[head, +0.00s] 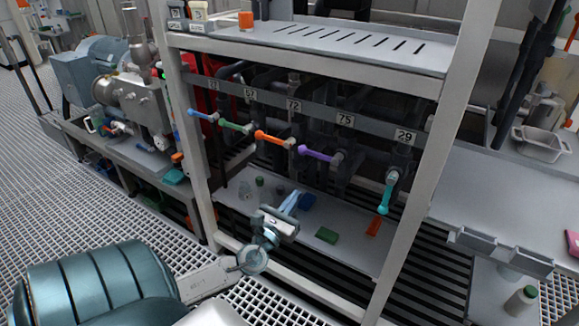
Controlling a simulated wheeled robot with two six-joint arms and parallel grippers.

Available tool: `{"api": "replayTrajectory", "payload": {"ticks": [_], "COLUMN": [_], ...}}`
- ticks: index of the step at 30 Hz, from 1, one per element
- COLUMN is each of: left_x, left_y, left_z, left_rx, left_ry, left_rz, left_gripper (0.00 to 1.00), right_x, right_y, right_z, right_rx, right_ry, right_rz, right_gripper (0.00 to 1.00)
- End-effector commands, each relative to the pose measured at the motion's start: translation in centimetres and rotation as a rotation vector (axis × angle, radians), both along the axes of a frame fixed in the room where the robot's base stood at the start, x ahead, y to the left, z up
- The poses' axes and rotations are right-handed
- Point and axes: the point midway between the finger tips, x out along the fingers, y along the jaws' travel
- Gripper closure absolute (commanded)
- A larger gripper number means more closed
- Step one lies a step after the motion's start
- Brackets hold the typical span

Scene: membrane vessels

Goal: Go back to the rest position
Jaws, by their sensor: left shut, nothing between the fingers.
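My left gripper (289,201) is in front of the lower part of the valve rack, above its low grey shelf (343,248). Its fingers are shut with nothing visible between them. It is apart from the valve handles. My left arm comes in from the lower left. My right gripper is not in view.
The rack has a blue handle (201,115), a green handle (235,127), an orange handle (270,138) and a purple handle (315,153), all roughly level. A teal handle (385,199) hangs down. A pale front post (421,170) stands at the right. Open grating floor (60,205) lies left.

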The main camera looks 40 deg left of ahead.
Motion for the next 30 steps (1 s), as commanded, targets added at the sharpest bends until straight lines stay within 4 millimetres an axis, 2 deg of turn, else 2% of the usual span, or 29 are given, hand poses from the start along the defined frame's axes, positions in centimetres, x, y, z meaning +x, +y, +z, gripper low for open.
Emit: {"api": "replayTrajectory", "payload": {"ticks": [6, 14, 17, 20, 23, 24, 26, 27, 30], "left_x": [-1.5, -1.6, -1.6, -1.9, -3.1, -3.9, -5.6, -6.9, -10.7], "left_y": [-0.4, -0.4, 0.3, 2.0, 4.0, 4.6, 5.2, 5.3, 4.6], "left_z": [-0.4, -0.4, -1.6, -5.2, -11.3, -14.2, -18.6, -21.4, -28.1], "left_rx": [0.0, -0.003, -0.059, -0.233, -0.52, -0.653, -0.854, -0.984, -1.3], "left_ry": [0.0, 0.0, 0.022, 0.077, 0.15, 0.173, 0.202, 0.212, 0.216], "left_rz": [0.0, 0.0, 0.014, 0.056, 0.142, 0.188, 0.267, 0.323, 0.486], "left_gripper": [1.0, 1.0, 1.0, 1.0, 1.0, 1.0, 1.0, 1.0, 1.0], "right_x": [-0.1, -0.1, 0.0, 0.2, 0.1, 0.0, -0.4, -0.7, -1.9], "right_y": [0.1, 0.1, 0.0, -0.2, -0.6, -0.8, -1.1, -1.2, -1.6], "right_z": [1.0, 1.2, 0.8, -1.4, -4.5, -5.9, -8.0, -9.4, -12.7], "right_rx": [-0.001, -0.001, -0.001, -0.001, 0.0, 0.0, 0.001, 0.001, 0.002], "right_ry": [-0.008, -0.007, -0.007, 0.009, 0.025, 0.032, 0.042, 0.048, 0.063], "right_rz": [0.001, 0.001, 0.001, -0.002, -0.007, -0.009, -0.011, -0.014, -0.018], "right_gripper": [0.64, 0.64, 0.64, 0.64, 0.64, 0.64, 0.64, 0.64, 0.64]}}
